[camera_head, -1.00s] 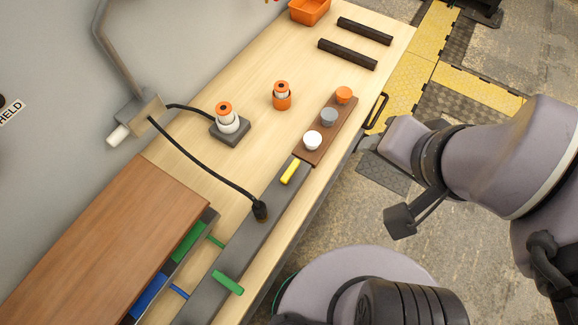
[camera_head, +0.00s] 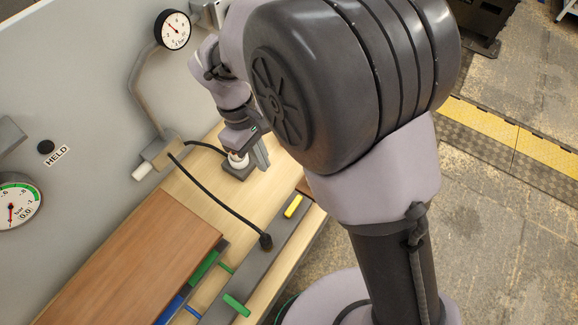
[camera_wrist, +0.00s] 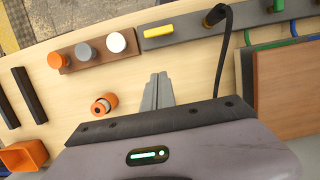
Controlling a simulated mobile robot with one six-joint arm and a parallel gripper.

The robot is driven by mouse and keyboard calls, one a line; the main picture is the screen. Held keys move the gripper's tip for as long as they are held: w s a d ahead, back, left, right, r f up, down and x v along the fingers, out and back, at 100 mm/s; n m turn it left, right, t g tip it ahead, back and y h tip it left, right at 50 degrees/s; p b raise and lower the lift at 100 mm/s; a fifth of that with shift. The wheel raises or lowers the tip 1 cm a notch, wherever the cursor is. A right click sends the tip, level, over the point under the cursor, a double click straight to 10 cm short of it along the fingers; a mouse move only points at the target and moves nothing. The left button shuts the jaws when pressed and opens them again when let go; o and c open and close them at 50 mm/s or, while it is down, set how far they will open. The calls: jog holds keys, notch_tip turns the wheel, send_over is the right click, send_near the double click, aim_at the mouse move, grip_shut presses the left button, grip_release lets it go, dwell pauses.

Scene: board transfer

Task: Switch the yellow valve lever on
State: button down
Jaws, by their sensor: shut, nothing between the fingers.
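The yellow valve lever (camera_head: 293,206) is a short bar on the long grey strip (camera_head: 258,262), at the strip's end. It lies roughly along the strip. It also shows in the wrist view (camera_wrist: 158,31), near the top, in the clear. My gripper (camera_wrist: 159,77) is shut and empty, its grey fingers side by side over the bare tabletop. In that picture the lever is above the fingertips and apart from them.
A black cable (camera_head: 215,192) runs to a plug on the strip beside the lever. A brown board (camera_wrist: 94,53) with orange, grey and white knobs adjoins the strip.

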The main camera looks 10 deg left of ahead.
aim_at(294, 206)
jog(key=shift+f, duration=0.15)
jog(key=b+x, duration=0.4)
jog(key=x, duration=0.6)
jog(key=d, duration=0.1)
jog(key=s+d+b, duration=0.1)
jog(key=d, duration=0.1)
jog(key=shift+s+d, duration=0.2)
jog(key=shift+s+d+b, duration=0.1)
jog(key=shift+d+b, duration=0.15)
jog(key=shift+b, duration=0.05)
